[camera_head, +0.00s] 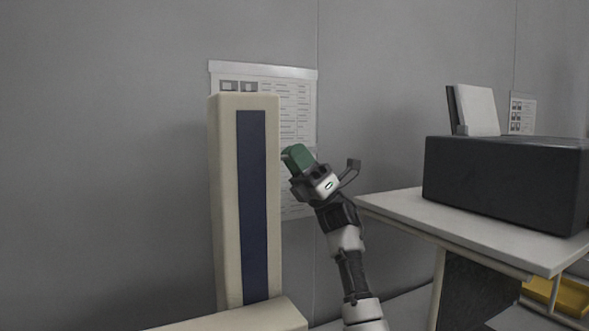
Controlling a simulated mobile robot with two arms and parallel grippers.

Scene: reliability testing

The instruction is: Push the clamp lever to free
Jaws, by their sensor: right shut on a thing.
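My right gripper (300,170) reaches up from the bottom centre, just right of a tall beige upright with a dark blue front strip (252,200). It is shut on a green block-like thing (297,156), which sticks out at the gripper's upper left end. The green thing is close to the upright's right edge; I cannot tell whether they touch. No clamp lever can be clearly made out, and I cannot tell whether the green thing is part of it. My left gripper is out of view.
A printed chart (298,115) hangs on the grey wall behind the upright. A yellow bin (560,295) sits below. The left side is clear.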

